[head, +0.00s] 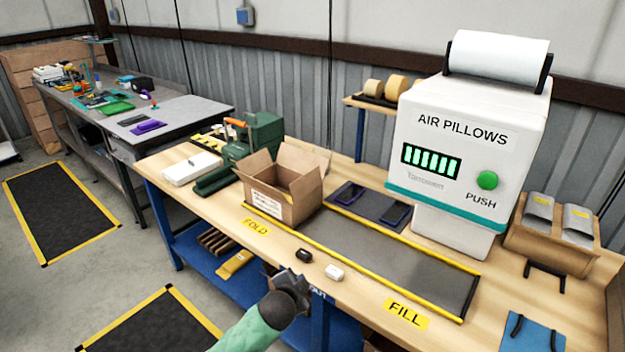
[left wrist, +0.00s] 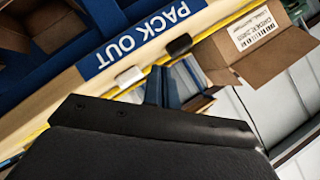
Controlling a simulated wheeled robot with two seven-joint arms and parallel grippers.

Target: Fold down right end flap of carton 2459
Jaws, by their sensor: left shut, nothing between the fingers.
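The brown carton (head: 293,207) stands open on the bench near the FOLD mark, with a white printed label on its front. Its left flap (head: 254,166) and back flap (head: 298,160) stand up, and its right end flap (head: 309,189) also appears raised. The carton (left wrist: 255,52) is at the upper right of the left wrist view. My left gripper (head: 291,284) is shut and empty at the bench's front edge, in front of the carton and apart from it. Its dark body fills the lower part of the wrist view. My right gripper is not in view.
A black item (head: 304,256) and a white item (head: 334,272) lie near the front edge between gripper and carton. The white air pillow machine (head: 455,150) stands to the right. A green machine (head: 262,133) is behind the carton. The grey strip (head: 390,258) right of the carton is clear.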

